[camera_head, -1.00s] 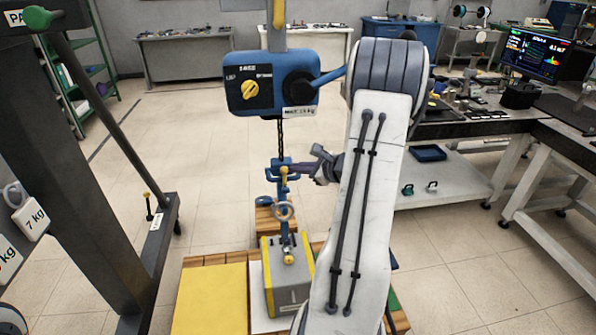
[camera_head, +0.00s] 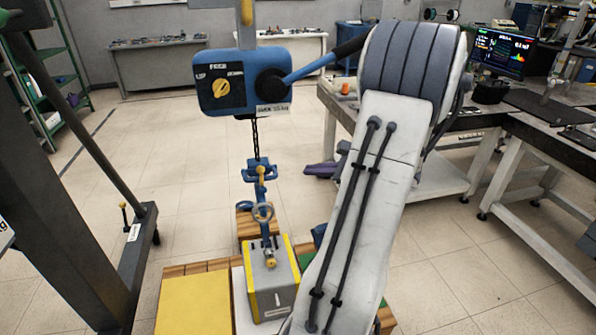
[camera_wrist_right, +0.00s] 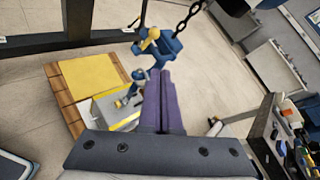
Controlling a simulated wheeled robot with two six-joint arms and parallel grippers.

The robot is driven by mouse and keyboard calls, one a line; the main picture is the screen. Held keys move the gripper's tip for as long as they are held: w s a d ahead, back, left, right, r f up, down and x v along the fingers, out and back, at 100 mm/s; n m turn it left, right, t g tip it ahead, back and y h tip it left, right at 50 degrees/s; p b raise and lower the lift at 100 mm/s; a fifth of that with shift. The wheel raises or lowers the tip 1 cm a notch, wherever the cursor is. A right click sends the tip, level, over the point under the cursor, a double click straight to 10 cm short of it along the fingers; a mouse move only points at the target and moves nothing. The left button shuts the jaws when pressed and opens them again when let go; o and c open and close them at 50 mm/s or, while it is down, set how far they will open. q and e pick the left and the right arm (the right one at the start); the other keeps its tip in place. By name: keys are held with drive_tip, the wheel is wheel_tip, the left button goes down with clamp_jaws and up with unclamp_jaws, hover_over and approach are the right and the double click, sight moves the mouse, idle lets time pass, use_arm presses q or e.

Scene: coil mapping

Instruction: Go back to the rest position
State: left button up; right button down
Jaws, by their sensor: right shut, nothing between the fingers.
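My right gripper (camera_head: 318,171) shows partly behind my right arm in the head view, its purple fingers apart from the blue hook block (camera_head: 259,172). In the right wrist view the gripper (camera_wrist_right: 165,76) has its two fingers together with nothing between them. The blue hoist body (camera_head: 225,97) with a yellow knob hangs above, and its chain runs down to the hook block. Below is a grey block with yellow edges (camera_head: 268,290), with a ring and blue fitting above it. My left gripper is not in view.
The block stands on a wooden pallet with a yellow panel (camera_head: 193,303). A dark frame post (camera_head: 65,200) stands at left. Workbenches (camera_head: 540,150) with a monitor (camera_head: 502,53) stand at right. Open tiled floor lies between the hoist and the back tables.

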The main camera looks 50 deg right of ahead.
drive_tip(key=shift+s+r, duration=0.1)
drive_tip(key=shift+s, duration=0.2)
drive_tip(key=shift+w+a, duration=0.1)
drive_tip(key=w+a+n+g+y, duration=0.2)
drive_tip(key=w+a+n+y, duration=0.15)
drive_tip(key=a, duration=0.45)
drive_tip(key=w+a+n+g+y, duration=0.2)
drive_tip(key=w+a+n, duration=0.15)
drive_tip(key=a, duration=0.35)
drive_tip(key=s+a+f+n+g+y, duration=0.1)
drive_tip(key=s+a+n+g, duration=0.2)
drive_tip(key=a+n+g, duration=0.85)
drive_tip(key=s+a+f+n+t+h+p, duration=0.1)
drive_tip(key=s+a+n+h, duration=0.5)
drive_tip(key=s+a+n, duration=1.1)
drive_tip(key=shift+a+f+n+t, duration=0.15)
drive_tip(key=shift+a+n+t, duration=0.6)
drive_tip(key=shift+a, duration=0.5)
